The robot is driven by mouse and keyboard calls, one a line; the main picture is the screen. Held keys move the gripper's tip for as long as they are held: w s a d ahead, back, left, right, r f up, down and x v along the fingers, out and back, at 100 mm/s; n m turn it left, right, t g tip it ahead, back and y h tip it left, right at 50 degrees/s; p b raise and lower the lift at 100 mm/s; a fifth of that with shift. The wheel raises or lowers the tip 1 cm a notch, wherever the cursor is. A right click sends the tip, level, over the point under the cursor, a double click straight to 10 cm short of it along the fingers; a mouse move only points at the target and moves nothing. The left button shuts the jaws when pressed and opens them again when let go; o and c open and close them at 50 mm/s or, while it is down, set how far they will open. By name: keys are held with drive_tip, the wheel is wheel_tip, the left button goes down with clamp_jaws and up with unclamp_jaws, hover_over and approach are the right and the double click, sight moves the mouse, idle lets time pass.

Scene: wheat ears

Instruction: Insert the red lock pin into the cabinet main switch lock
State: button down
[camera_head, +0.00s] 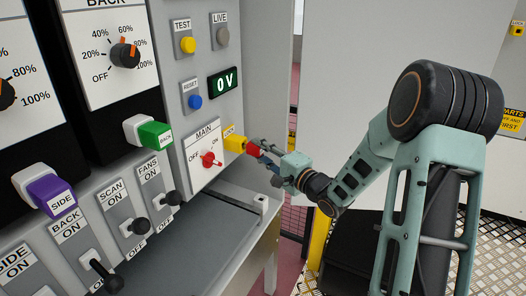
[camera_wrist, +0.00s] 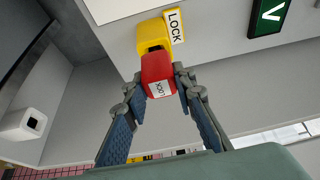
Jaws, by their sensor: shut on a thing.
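The red lock pin (camera_wrist: 158,72), with a white label, is held between the fingertips of my gripper (camera_wrist: 160,88) in the wrist view. In the head view the pin (camera_head: 253,150) shows at the end of my gripper (camera_head: 268,157). The yellow lock (camera_wrist: 153,35), labelled LOCK, is straight ahead of the pin in the wrist view. In the head view the yellow lock (camera_head: 235,143) stands out from the cabinet beside the MAIN switch (camera_head: 209,159). The pin's front end is at the lock's dark opening; I cannot tell how far it is in.
The cabinet face carries a 0 V display (camera_head: 224,82), a blue reset button (camera_head: 195,102), a green BACK plug (camera_head: 152,132) and a purple SIDE plug (camera_head: 50,194). A grey ledge (camera_head: 200,225) juts out below the MAIN switch. The floor at right has patterned metal plating.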

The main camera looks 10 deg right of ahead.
drive_tip(key=shift+w+a, duration=0.35)
drive_tip(key=shift+a, duration=0.2)
drive_tip(key=c, duration=1.5)
unclamp_jaws()
drive_tip(key=shift+c, duration=0.2)
